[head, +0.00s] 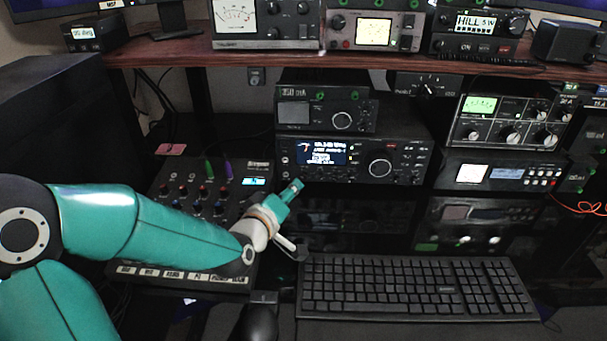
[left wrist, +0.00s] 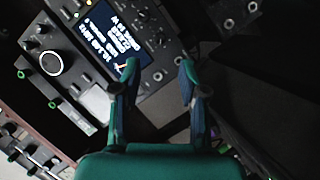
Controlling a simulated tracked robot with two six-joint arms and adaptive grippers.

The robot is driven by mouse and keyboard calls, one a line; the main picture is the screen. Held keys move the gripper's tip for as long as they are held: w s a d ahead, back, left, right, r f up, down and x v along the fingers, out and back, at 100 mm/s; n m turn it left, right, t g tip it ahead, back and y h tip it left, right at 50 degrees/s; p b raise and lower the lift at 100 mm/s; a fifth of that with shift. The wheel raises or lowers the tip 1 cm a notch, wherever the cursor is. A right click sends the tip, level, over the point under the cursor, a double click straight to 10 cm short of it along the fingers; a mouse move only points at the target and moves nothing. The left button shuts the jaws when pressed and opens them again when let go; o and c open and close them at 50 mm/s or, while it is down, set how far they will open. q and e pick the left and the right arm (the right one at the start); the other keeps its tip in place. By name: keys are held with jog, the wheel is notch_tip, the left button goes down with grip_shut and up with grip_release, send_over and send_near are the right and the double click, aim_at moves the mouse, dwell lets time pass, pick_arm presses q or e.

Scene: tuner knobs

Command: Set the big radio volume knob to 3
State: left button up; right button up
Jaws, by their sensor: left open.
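The big radio (head: 350,146) is a black unit with a lit blue-and-white display (head: 322,152) and a large round dial (head: 380,168) to its right. Small controls sit around the display; I cannot read which one is the volume knob or its setting. My left gripper (head: 296,187) is in front of the radio's lower left corner, with its fingers pointing up toward it. In the left wrist view the gripper (left wrist: 160,72) is open and empty, its fingertips apart, with the radio's display (left wrist: 108,42) tilted beyond and to the left. My right gripper is not in view.
A mixer (head: 190,195) with several knobs and cables lies beneath my left arm. A black keyboard (head: 415,288) lies in front. A smaller radio (head: 325,110) sits on top of the big one, and a wooden shelf (head: 380,60) runs above. More devices stand at the right.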

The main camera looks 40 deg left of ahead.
aim_at(304, 179)
pick_arm(q)
jog(key=x, duration=0.8)
jog(key=shift+w+f, duration=0.15)
jog(key=shift+w, duration=0.1)
grip_shut()
